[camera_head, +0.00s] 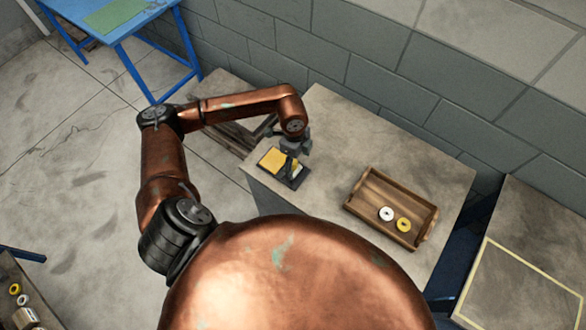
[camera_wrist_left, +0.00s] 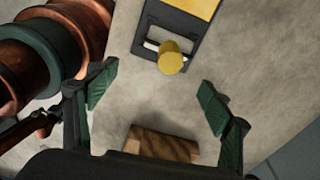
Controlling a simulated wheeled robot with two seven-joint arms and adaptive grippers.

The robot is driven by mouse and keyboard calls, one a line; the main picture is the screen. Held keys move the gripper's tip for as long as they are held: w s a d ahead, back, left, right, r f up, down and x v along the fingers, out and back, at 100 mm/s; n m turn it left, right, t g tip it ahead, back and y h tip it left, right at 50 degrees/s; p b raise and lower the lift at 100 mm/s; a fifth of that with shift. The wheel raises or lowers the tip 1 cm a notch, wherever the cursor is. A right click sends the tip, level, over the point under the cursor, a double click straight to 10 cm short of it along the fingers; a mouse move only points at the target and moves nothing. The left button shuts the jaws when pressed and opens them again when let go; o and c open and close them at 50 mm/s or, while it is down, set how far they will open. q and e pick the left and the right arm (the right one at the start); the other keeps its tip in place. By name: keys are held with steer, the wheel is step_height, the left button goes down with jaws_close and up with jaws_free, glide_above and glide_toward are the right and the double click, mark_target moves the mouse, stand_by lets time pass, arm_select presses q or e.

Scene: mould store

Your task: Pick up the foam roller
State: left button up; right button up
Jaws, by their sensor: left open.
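A yellow rounded piece (camera_wrist_left: 172,60), which looks like the foam roller, shows at the near end of a dark tray (camera_wrist_left: 192,30) in the left wrist view. A flat yellow area lies in the tray beyond it. In the head view the dark tray (camera_head: 294,184) lies on the grey worktop's left end. My left gripper (camera_head: 289,165) is over this tray and hides part of it. In the wrist view its green-padded fingers (camera_wrist_left: 162,95) are wide apart, with the yellow piece beyond them, apart from both. My right gripper is not in view.
A wooden block-like piece (camera_wrist_left: 162,145) shows low between the fingers in the wrist view. A wooden tray (camera_head: 365,190) with a white ring (camera_head: 386,214) and a yellow ring (camera_head: 403,225) stands to the right. A block wall (camera_head: 400,55) runs behind. Worktop between the trays is clear.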

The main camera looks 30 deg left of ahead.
mark_target(294, 167)
arm_select(q)
steer(key=shift+w+a+y, duration=0.15)
steer(key=shift+a+y, duration=0.25)
steer(key=shift+a, duration=0.65)
steer(key=shift+a+f+n, duration=0.25)
steer(key=shift+f+n, duration=0.05)
steer(key=shift+w+d+f, duration=0.1)
steer(key=shift+d+f, duration=0.05)
steer(key=shift+f, duration=1.6)
steer(key=shift+w+d+f, duration=0.1)
steer(key=shift+f, duration=1.65)
steer(key=shift+s, duration=0.1)
steer(key=c, duration=1.4)
steer(key=shift+o, duration=0.2)
steer(key=shift+r, duration=0.1)
steer(key=shift+r, duration=0.5)
steer(key=s+d+r, duration=0.1)
steer(key=d+r, duration=0.3)
steer(key=s+d+r, duration=0.2)
steer(key=d+r, duration=0.2)
steer(key=s+d+r, duration=0.2)
steer(key=d+r, duration=0.2)
steer(key=d, duration=0.1)
steer(key=shift+s+b, duration=0.25)
steer(key=shift+b, duration=0.05)
